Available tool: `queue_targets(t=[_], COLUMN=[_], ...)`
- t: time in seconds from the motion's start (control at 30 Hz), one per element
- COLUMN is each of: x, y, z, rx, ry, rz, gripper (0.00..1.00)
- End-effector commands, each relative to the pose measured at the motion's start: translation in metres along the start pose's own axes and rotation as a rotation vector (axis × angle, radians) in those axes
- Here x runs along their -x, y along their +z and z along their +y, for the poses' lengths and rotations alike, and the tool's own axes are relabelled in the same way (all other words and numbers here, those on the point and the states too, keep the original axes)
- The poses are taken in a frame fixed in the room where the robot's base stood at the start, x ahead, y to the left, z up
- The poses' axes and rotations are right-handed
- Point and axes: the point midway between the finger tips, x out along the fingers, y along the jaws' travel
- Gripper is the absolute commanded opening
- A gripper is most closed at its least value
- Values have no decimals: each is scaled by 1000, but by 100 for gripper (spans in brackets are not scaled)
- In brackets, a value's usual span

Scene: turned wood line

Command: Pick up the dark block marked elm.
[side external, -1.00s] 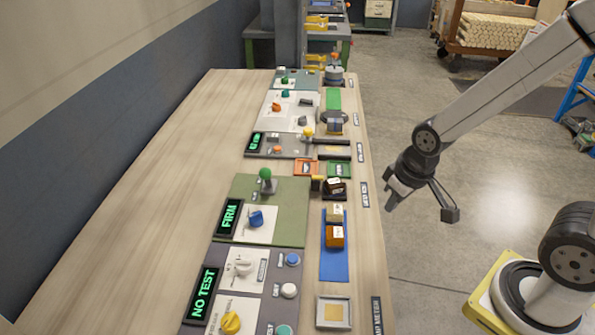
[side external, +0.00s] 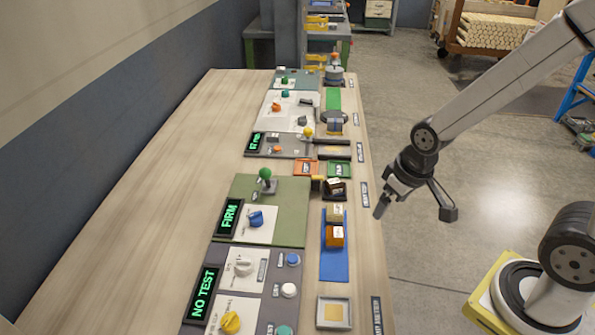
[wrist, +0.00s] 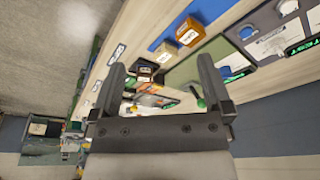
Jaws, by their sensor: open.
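A dark block (side external: 336,184) with a pale label on top sits at the right side of the bench, in or on a small dark holder. Its label is too small to read. In the wrist view a dark block (wrist: 147,68) shows between my fingers, farther off. My gripper (side external: 414,208) is open and empty, in the air off the bench's right edge, to the right of the dark block and apart from it. A tan block (side external: 333,210) and an orange-brown block (side external: 334,237) are nearer the camera.
The tan and orange-brown blocks stand on a blue mat (side external: 334,268). An orange tray (side external: 305,168) and a green tray (side external: 340,169) lie just beyond the dark block. A green-knobbed lever (side external: 265,174) stands to its left. The bench's left side is clear.

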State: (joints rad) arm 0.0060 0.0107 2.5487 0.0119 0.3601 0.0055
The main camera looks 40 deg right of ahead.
Motion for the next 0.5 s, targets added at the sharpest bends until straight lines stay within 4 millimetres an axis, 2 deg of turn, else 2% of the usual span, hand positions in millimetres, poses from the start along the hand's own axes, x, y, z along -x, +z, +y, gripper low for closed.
queue_targets(t=[0.27, 0.5], x=[-14, -37], y=[-16, -41], z=[11, 25], rx=[-223, -565], ry=[-30, -103], rz=[-102, -257], gripper=[100, 100])
